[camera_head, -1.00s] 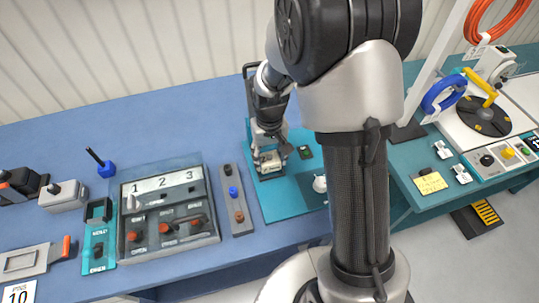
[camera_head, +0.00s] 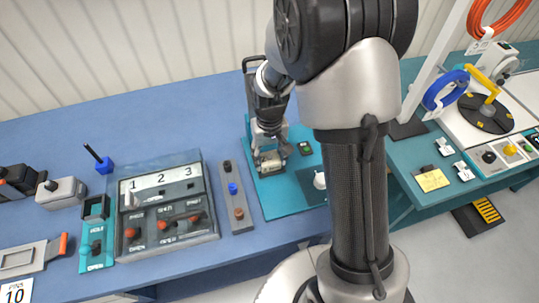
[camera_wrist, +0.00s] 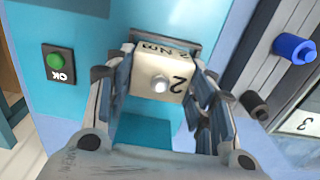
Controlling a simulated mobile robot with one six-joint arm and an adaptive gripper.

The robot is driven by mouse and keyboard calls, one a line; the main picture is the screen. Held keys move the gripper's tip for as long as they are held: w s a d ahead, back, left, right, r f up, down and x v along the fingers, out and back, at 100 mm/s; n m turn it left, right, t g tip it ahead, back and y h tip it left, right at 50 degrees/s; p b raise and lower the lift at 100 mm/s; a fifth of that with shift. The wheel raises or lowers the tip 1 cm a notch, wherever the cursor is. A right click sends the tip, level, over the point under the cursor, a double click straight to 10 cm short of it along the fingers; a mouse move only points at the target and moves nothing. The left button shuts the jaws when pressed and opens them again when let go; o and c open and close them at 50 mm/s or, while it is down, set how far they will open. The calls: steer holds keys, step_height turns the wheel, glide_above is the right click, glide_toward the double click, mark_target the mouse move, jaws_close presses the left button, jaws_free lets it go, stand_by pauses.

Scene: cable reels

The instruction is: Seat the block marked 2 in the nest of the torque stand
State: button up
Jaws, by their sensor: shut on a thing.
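In the head view the block (camera_head: 268,166) shows below my gripper (camera_head: 268,160), over the teal torque stand (camera_head: 284,200). A dark grey edge (camera_wrist: 180,46) shows just behind the block in the wrist view, possibly part of the nest. The block and fingers hide most of the nest, and I cannot tell whether the block touches it.
A green OK button (camera_wrist: 55,62) is on the stand beside the block; it also shows in the head view (camera_head: 304,148). A grey strip (camera_head: 236,204) with several knobs lies left of the stand. A panel numbered 1, 2, 3 (camera_head: 205,227) is further left. A white knob (camera_head: 319,181) stands at right.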

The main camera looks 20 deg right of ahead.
mark_target(270, 158)
steer(key=o, duration=1.2)
steer(key=shift+o, duration=0.2)
steer(key=shift+r, duration=0.1)
step_height(270, 158, up, 12)
